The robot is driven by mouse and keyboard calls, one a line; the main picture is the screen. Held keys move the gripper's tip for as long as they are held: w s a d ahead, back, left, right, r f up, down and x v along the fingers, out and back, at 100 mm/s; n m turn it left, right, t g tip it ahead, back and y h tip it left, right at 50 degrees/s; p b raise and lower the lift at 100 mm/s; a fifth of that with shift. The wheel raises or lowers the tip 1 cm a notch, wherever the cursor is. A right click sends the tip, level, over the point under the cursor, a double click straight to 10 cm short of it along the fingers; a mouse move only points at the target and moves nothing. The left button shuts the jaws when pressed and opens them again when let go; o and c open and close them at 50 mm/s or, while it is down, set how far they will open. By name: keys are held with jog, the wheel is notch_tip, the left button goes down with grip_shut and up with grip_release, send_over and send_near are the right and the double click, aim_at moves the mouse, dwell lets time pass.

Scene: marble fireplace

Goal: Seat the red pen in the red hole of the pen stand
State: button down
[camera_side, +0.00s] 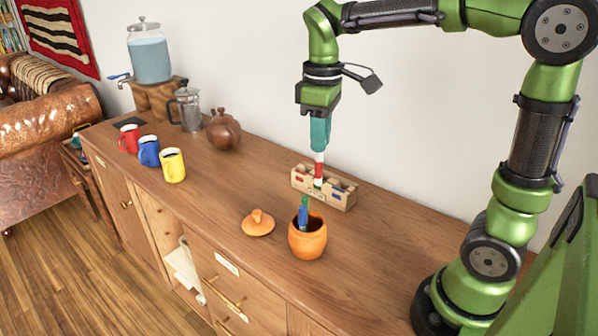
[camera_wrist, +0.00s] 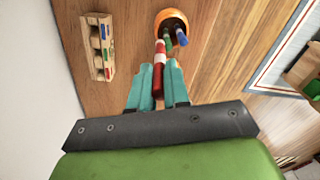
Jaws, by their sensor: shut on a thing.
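My gripper (camera_side: 320,143) has teal fingers and is shut on the red pen (camera_side: 319,170), a red and white pen hanging roughly upright. In the wrist view the red pen (camera_wrist: 158,65) shows between the fingertips (camera_wrist: 156,69). The wooden pen stand (camera_side: 347,201) sits on the cabinet top, with red, green and blue marks. In the side view the pen overlaps it. In the wrist view the stand (camera_wrist: 91,45) lies left of the pen, clearly apart. I cannot make out the red hole itself.
An orange jar (camera_side: 307,243) holding a green and a blue pen stands in front of the stand, with its lid (camera_side: 258,222) beside it. A brown teapot (camera_side: 223,131) and several mugs are farther left. Bare wood lies right of the stand.

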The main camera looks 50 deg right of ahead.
jog(key=w+d+f, duration=0.3)
jog(key=w+d, duration=0.5)
jog(key=w+d+f, duration=0.3)
jog(key=w+d, duration=0.5)
notch_tip(320, 180, down, 10)
jog(key=shift+s+d+n, duration=0.15)
jog(key=shift+s+n, duration=0.1)
jog(key=shift+n, duration=0.15)
jog(key=c, duration=1.1)
grip_release()
